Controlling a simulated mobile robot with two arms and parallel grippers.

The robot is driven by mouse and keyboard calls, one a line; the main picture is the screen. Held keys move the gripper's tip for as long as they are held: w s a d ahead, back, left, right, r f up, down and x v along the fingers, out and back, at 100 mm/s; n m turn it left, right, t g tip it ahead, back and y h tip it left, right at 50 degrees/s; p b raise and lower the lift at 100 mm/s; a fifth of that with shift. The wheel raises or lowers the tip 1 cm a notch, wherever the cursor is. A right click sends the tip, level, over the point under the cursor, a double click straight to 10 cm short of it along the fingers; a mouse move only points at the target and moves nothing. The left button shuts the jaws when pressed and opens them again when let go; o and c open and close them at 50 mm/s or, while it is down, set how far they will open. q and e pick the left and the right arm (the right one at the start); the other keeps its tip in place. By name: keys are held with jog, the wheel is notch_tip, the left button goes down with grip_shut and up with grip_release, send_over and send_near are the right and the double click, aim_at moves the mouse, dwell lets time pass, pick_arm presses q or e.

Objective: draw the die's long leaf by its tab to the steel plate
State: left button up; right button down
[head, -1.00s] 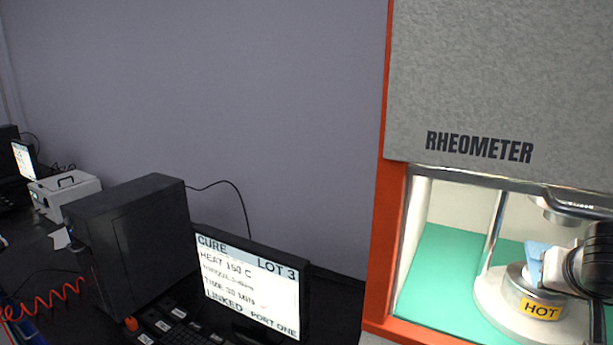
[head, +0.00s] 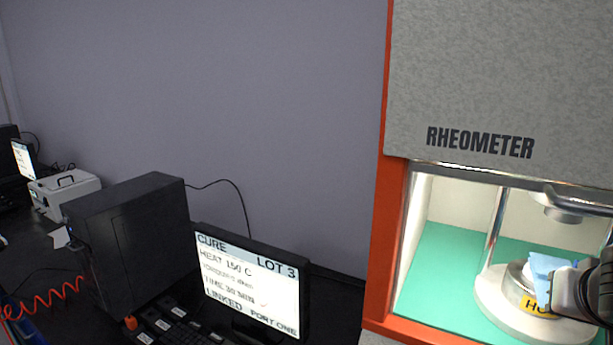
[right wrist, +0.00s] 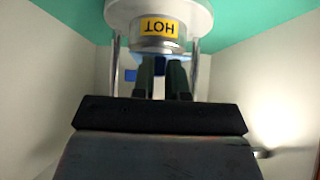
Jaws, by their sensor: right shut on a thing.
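The round steel lower die (head: 516,284) with a yellow HOT label (head: 530,305) stands on a white round base inside the rheometer. A light-blue leaf (head: 545,266) slants over the die's right side, in front of part of the label. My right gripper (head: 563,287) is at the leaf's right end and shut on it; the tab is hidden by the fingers. In the right wrist view, the two dark fingers (right wrist: 162,78) point at the die (right wrist: 160,44), with a thin blue edge beside them. I cannot pick out the steel plate. My left gripper is not in view.
The upper die (head: 562,214) hangs above. A steel post (head: 494,228) stands left of the die, and the orange frame (head: 383,250) edges the opening. Green floor (head: 440,270) lies clear at the left. A monitor (head: 250,285) and a black computer case (head: 130,240) stand outside.

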jog(key=s+a+b, duration=0.7)
jog(key=s+b, duration=0.5)
jog(key=shift+s+b, duration=0.35)
dwell(1.5)
